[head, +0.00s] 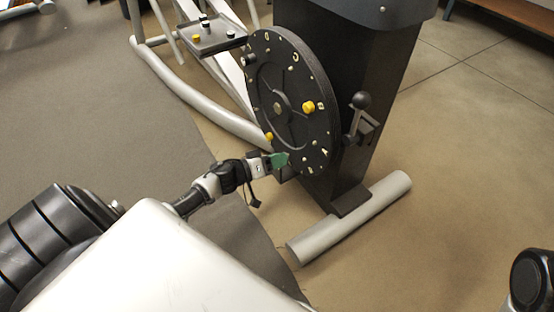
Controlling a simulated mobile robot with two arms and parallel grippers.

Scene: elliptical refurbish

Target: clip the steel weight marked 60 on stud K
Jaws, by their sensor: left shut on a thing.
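The upright dark disc (258,85) has small pale letters and studs around its rim. The letters are too small for me to tell which stud is K. No 60 mark is readable. A yellow knob (308,107) sits on the disc's right half, and a smaller yellow piece (269,136) is at its lower left. My right gripper is out of view.
A small tray (222,42) with several small pieces stands behind the disc. A dark housing (365,100) with a black-knobbed lever (361,101) is to the disc's right. A grey foot bar (350,218) lies below.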

